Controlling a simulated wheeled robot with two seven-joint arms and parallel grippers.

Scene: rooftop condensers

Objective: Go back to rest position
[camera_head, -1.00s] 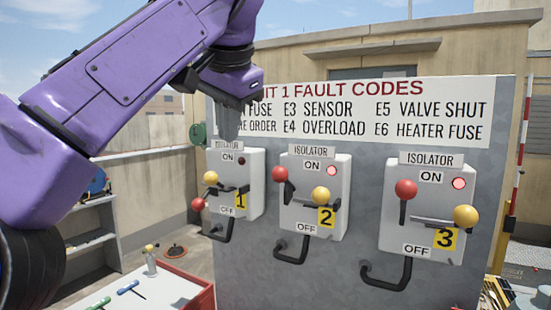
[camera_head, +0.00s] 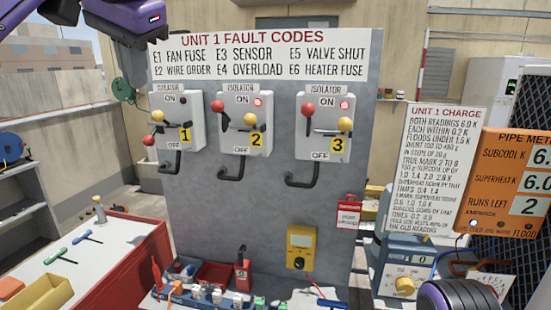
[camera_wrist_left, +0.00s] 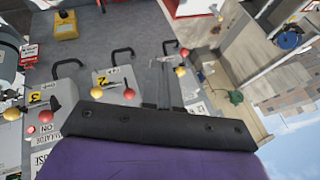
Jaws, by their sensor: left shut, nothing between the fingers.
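My left gripper (camera_head: 138,36) is at the top left of the head view, high beside the sign and above the isolator panel (camera_head: 200,215). It is shut and empty; its closed fingers also show in the left wrist view (camera_wrist_left: 164,85). It appears apart from the panel. Isolator 1 (camera_head: 190,108) has a dark lamp and its red knob low at the left. Isolator 2 (camera_head: 236,140) and isolator 3 (camera_head: 325,95) have lit red lamps, with red knobs higher up. My right gripper is not in view; a purple and black part of mine shows at the bottom right.
A red-edged bench (camera_head: 120,262) with hand tools stands at lower left. A yellow meter (camera_head: 300,247) hangs low on the panel. A charge sign (camera_head: 440,160), an orange display (camera_head: 515,185) and a blue machine (camera_head: 405,262) stand at right. Shelves (camera_head: 20,195) are far left.

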